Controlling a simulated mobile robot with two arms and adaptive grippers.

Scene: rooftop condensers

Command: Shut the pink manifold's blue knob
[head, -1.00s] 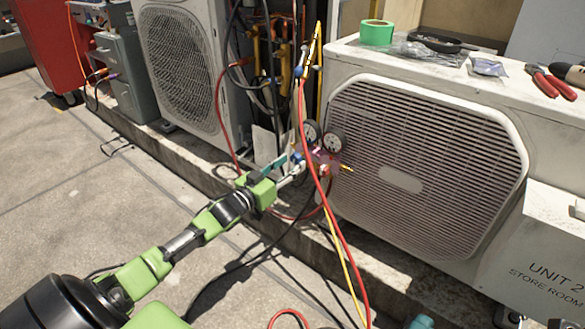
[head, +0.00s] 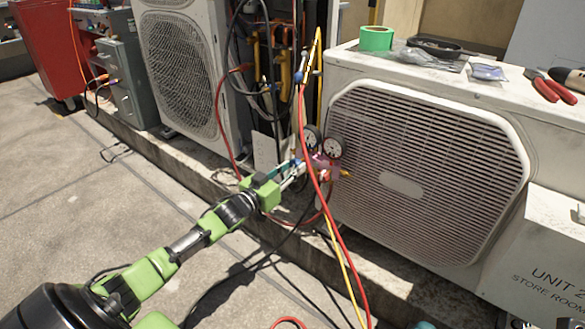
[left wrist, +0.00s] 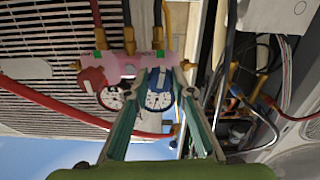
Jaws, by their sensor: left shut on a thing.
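The pink manifold (head: 326,166) hangs on hoses in front of the right condenser's grille, with two round gauges (head: 333,147) beside it. It also shows upper middle in the left wrist view (left wrist: 122,67), with its red knob (left wrist: 92,81) to the left. My left gripper (head: 298,171) reaches it from the lower left. In the left wrist view its two fingers (left wrist: 166,82) are closed in on the blue knob (left wrist: 158,98), which sits between them. The blue knob is partly hidden in the head view. My right gripper is not in view.
Red and yellow hoses (head: 338,240) hang in front of the manifold, close to my left gripper. The right condenser (head: 345,80) carries green tape (head: 376,38) and red-handled pliers (head: 546,86). A low concrete ledge (head: 215,178) runs below. Paving at left is open.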

